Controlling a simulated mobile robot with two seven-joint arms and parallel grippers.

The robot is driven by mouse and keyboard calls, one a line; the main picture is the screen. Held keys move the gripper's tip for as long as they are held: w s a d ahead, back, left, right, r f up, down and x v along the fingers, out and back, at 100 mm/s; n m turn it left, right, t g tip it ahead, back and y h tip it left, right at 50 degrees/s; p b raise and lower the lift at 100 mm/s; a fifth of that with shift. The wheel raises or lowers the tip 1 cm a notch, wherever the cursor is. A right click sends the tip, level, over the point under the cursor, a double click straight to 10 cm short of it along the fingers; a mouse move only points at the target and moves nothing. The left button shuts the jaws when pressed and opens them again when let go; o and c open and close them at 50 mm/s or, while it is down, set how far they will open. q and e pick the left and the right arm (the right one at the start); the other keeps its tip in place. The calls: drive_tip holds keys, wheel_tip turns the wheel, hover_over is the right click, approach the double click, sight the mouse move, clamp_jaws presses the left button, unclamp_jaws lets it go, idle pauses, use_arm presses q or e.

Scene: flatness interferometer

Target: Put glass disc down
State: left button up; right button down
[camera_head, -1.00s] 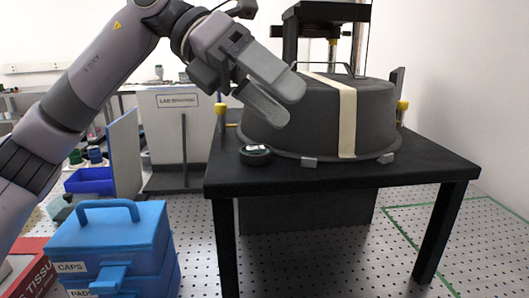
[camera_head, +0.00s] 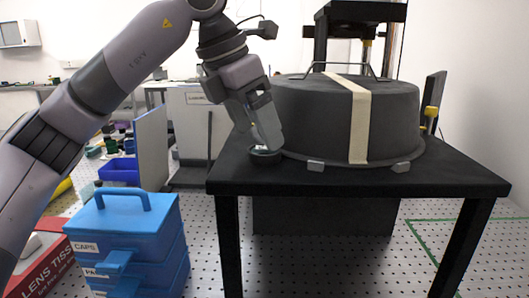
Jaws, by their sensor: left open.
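My left gripper (camera_head: 262,144) points down over the left edge of the black table (camera_head: 310,178), beside the big dark drum. Its jaws are open. A small round black piece (camera_head: 264,155) with a pale top lies on the table right at the fingertips, partly hidden by them. I cannot tell whether this is the glass disc or a holder for it, nor whether the fingers touch it. No other glass disc can be made out. My right gripper is not in view.
The dark drum (camera_head: 315,115) with a cream strap (camera_head: 360,125) fills most of the tabletop, close to the gripper. Its small feet stand at the base. Blue boxes (camera_head: 125,235) stand at the lower left. The table's front strip is clear.

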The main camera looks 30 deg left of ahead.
sight(264, 149)
use_arm(q)
drive_tip(key=x, duration=0.3)
drive_tip(key=shift+f, duration=0.2)
drive_tip(key=shift+s+r, duration=0.1)
drive_tip(key=c, duration=1.3)
drive_tip(key=shift+o, duration=0.2)
